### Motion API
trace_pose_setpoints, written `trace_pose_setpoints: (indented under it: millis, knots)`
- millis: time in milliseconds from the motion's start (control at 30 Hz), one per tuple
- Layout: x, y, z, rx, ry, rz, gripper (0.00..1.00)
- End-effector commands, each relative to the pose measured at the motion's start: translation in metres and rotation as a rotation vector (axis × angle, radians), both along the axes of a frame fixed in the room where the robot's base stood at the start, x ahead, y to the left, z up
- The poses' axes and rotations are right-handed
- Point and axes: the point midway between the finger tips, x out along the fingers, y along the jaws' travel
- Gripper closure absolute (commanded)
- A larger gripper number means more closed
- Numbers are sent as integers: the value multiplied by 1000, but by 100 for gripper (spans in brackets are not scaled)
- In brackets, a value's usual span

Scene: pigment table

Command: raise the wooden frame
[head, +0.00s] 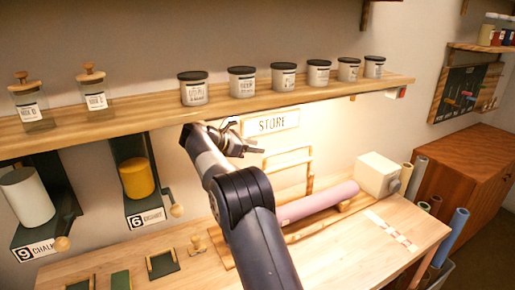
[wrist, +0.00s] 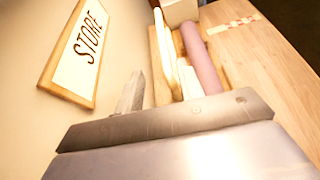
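The wooden frame (head: 309,168) is a light-wood outline standing at the back of the table, behind a pink roll (head: 318,203). In the wrist view the frame (wrist: 164,48) shows nearly edge-on, left of the pink roll (wrist: 201,62). My gripper (head: 250,146) is in the air by the wall, up and left of the frame and below the shelf. Its fingers look apart with nothing between them, and it does not touch the frame. My arm hides the frame's lower left part in the head view.
A STORE sign (head: 271,123) is on the wall close to my gripper. A wooden shelf (head: 240,110) with several jars runs above. A white box (head: 378,174) stands at the right end of the roll. The table's front right is mostly clear.

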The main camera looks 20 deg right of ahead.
Motion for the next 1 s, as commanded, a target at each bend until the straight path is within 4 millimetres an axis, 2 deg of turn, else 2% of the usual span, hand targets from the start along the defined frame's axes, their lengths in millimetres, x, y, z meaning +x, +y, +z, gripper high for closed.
trace_pose_setpoints:
  millis: [233,367,800,933,1000]
  knots:
    - [0,-2,0,0,0,-1,64]
    - [2,-13,-4,-1,1,-3,64]
    - [13,-87,-34,-1,2,-6,64]
    - [16,-101,-40,-1,2,-5,64]
    - [14,-100,-41,0,-7,-3,64]
